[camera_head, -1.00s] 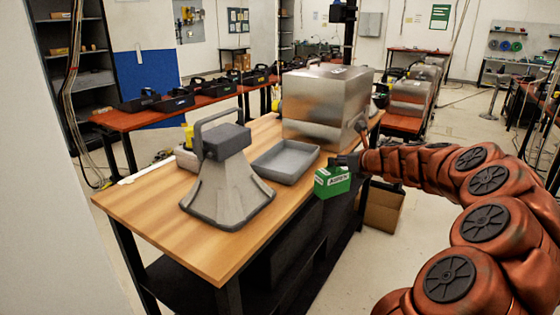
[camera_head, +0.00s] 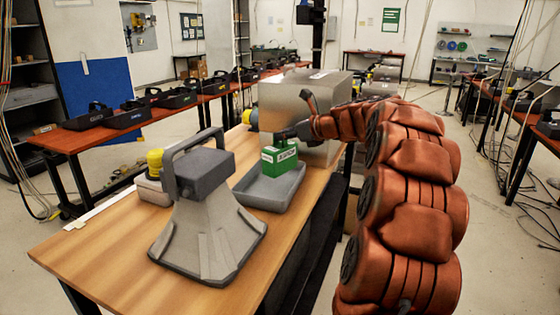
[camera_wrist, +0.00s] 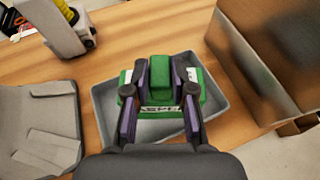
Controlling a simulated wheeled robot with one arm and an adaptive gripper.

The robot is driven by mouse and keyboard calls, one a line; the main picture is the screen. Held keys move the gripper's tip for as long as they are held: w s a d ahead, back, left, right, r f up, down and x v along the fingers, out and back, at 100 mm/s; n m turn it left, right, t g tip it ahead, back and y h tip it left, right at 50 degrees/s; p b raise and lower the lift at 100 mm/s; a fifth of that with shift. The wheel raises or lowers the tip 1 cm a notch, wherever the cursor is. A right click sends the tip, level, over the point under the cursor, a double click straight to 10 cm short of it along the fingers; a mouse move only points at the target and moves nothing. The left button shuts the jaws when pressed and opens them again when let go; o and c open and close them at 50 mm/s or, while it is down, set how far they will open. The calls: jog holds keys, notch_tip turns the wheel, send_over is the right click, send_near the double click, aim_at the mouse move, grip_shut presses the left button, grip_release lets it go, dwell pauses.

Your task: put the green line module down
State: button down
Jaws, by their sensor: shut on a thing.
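The green line module (camera_head: 280,158) has a white label on its front. My gripper (camera_head: 290,133) is shut on it from above. In the head view the module shows over the grey tray (camera_head: 262,195) on the wooden table. In the wrist view the module (camera_wrist: 193,88) sits between my two fingers (camera_wrist: 160,92), with the tray's rim (camera_wrist: 104,125) around and below it. I cannot tell whether the module touches the tray floor. My fingers cover part of its sides.
A grey horn-shaped unit (camera_head: 207,215) with a top handle stands left of the tray on the wooden table (camera_head: 120,255). A large metal box (camera_head: 300,95) stands close behind. A yellow-topped device (camera_head: 154,175) is at the left. Bare tabletop lies at the front left.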

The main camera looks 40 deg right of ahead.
aim_at(287, 152)
notch_tip(287, 152, down, 6)
jog(key=shift+r, duration=0.1)
dwell(0.4)
jog(key=c, duration=1)
grip_release()
jog(key=v, duration=1.2)
jog(key=shift+r+b, duration=0.1)
jog(key=shift+b, duration=0.25)
